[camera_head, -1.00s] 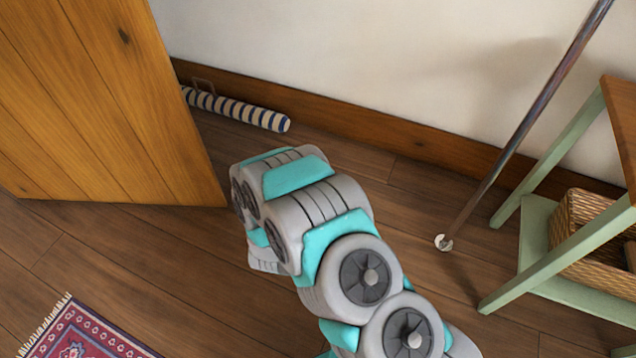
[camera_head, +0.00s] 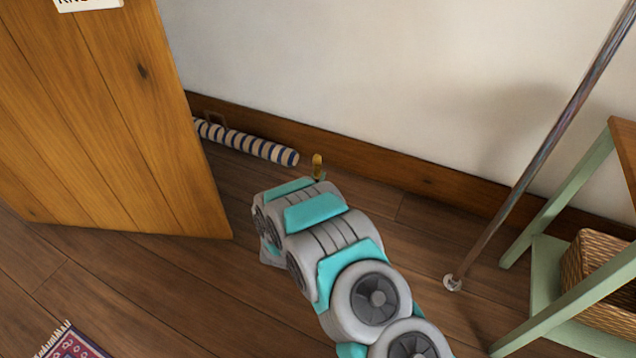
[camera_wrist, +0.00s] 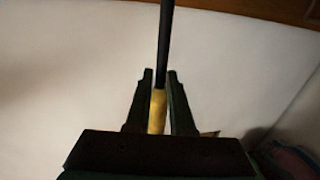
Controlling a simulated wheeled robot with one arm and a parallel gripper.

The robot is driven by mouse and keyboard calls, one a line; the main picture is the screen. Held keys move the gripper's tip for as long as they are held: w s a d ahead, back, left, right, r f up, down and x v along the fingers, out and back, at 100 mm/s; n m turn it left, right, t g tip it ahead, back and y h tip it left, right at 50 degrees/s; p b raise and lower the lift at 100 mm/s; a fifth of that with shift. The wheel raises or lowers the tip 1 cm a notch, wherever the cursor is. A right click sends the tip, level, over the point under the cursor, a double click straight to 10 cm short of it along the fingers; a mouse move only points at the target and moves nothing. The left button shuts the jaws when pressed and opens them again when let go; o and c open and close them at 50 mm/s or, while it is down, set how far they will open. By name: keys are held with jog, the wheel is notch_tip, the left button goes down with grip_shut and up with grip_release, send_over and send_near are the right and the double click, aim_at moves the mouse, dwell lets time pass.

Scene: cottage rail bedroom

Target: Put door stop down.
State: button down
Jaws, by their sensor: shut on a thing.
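My gripper (camera_wrist: 160,76) is in the wrist view, with its two dark fingers shut on a narrow yellow piece, which I take to be the door stop (camera_wrist: 157,110). A dark thin bar rises from the top of the yellow piece; I cannot tell whether it belongs to it. In the head view a small yellow end of the door stop (camera_head: 317,164) shows just past my arm, in front of the wooden skirting. My arm hides most of the gripper there. I cannot tell whether the door stop touches the floor.
A wooden door (camera_head: 120,130) stands at the left. A striped blue and cream roll (camera_head: 250,145) lies along the skirting (camera_head: 400,172). A slanted metal pole (camera_head: 530,175) and a green stand (camera_head: 545,215) with a basket (camera_head: 590,265) are at the right. Floor between is clear.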

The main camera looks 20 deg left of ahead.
jog(key=shift+f, duration=1.75)
jog(key=c, duration=0.8)
grip_release()
jog(key=shift+d+f, duration=0.1)
jog(key=shift+o, duration=0.2)
jog(key=s+d, duration=0.1)
jog(key=s, duration=1.1)
jog(key=shift+d, duration=0.2)
jog(key=shift+w, duration=0.1)
